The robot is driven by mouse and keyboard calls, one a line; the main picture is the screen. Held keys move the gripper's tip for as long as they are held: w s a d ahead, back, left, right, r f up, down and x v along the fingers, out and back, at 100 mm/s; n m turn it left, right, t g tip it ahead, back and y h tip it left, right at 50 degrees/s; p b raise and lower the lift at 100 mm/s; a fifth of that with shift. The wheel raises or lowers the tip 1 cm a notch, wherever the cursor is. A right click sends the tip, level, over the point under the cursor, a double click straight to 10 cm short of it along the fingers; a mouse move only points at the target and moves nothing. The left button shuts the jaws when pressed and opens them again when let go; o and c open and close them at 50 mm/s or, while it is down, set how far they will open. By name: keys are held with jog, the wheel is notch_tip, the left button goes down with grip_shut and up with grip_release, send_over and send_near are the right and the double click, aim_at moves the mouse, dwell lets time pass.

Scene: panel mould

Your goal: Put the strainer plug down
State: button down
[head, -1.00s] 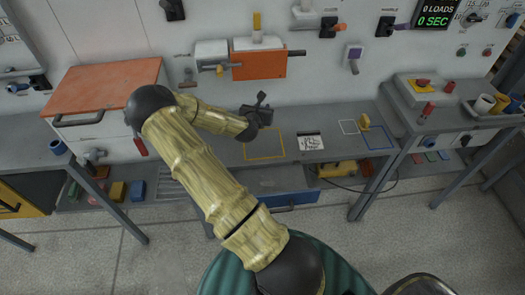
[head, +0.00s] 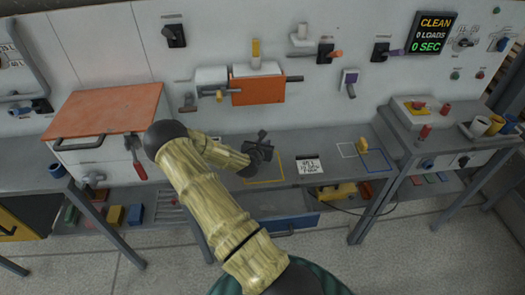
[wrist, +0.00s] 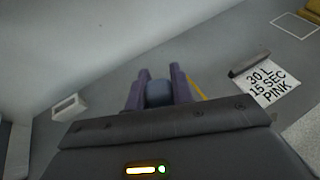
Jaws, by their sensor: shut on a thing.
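My gripper (head: 262,139) is over the grey bench, by the back edge of a yellow outlined square (head: 279,170). In the wrist view its two purple-grey fingers (wrist: 158,88) are shut on a small blue-grey rounded piece, taken as the strainer plug (wrist: 158,94). Most of the plug is hidden by the fingers and the gripper body. In the head view the plug cannot be told from the dark gripper. I cannot tell whether it touches the bench.
A card (head: 310,166) stands right of the yellow square; it reads 30 L, 15 SEC, PINK in the wrist view. A yellow block (head: 363,145) lies farther right. An orange box (head: 257,90) is on the wall behind. The bench between the card and yellow block is clear.

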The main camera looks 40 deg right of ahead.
jog(key=shift+f, duration=1.85)
jog(key=shift+f, duration=0.2)
jog(key=c, duration=1.2)
grip_release()
jog(key=shift+r, duration=0.1)
jog(key=shift+r, duration=0.1)
jog(key=b+v, duration=0.1)
jog(key=v, duration=1.1)
